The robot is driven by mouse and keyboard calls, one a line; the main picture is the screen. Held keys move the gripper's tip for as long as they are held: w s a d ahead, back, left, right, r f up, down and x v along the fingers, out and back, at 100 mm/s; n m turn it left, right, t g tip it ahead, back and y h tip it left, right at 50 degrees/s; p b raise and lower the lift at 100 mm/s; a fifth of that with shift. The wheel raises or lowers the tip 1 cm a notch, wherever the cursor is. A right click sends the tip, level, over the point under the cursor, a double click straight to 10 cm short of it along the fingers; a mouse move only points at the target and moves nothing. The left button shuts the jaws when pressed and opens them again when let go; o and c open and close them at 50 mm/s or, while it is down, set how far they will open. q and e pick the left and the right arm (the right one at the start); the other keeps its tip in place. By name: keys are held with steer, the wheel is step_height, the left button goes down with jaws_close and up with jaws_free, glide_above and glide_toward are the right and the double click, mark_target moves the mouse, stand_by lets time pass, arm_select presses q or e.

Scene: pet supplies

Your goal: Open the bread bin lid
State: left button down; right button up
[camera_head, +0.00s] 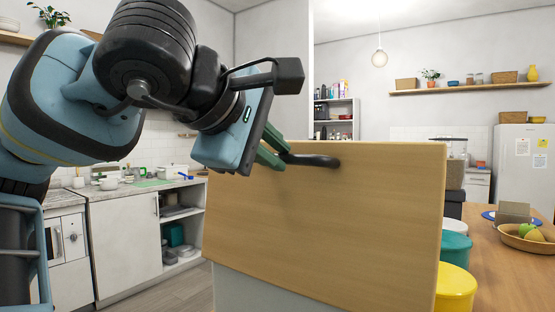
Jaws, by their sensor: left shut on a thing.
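The bread bin lid (320,225) is a large light-wood panel in the middle of the view, its broad face towards me and standing steeply. A dark handle (320,161) sits near its top edge. My left gripper (280,155) reaches in from the upper left, its green fingers shut on the left end of the handle. A pale grey body (270,295), apparently the bin, shows below the panel; the rest of it and its inside are hidden. My right gripper is not in view.
A kitchen counter (140,188) stands behind at the left.

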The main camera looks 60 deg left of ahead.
arm_select(q)
steer(key=shift+s+d+f, duration=0.1)
steer(key=shift+s+f, duration=0.05)
steer(key=shift+f, duration=0.15)
steer(key=c, duration=1.4)
jaws_free()
steer(key=v, duration=0.7)
steer(key=shift+s+r, duration=0.25)
steer(key=shift+r, duration=0.05)
